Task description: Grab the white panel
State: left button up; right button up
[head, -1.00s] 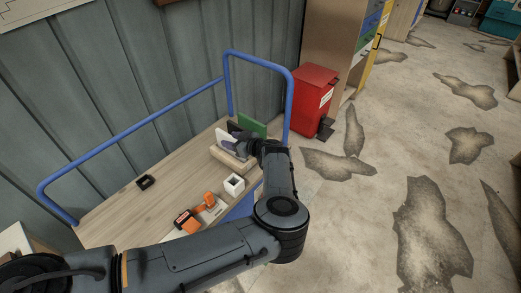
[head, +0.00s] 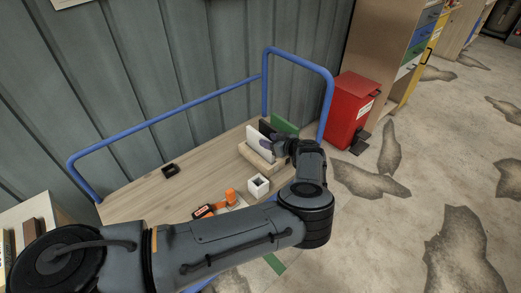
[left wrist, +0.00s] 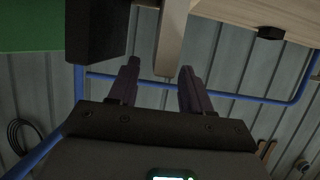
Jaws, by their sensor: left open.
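The white panel (head: 258,142) stands upright in a wooden holder (head: 262,163) on the cart top. A black panel (head: 266,129) and a green panel (head: 285,124) stand behind it. My left gripper (head: 279,147) is at the white panel's right end. In the left wrist view the left gripper (left wrist: 160,68) is open, and a pale upright edge (left wrist: 172,42), seemingly the white panel, reaches between its fingertips. The black panel (left wrist: 97,28) is just left of the fingers, with the green panel (left wrist: 30,25) farther left. Contact cannot be told. My right gripper is not in view.
The cart top (head: 215,172) has a blue rail (head: 170,121) along the wall. A white square block (head: 258,186), an orange tool (head: 205,211) and a small black box (head: 171,170) lie on it. A red bin (head: 352,108) stands on the floor to the right.

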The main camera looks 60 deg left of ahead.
aim_at(265, 138)
pick_arm(q)
jog(key=x, duration=0.3)
jog(key=shift+a+b, duration=0.15)
jog(key=shift+b, duration=0.25)
grip_shut()
jog(key=shift+r, duration=0.1)
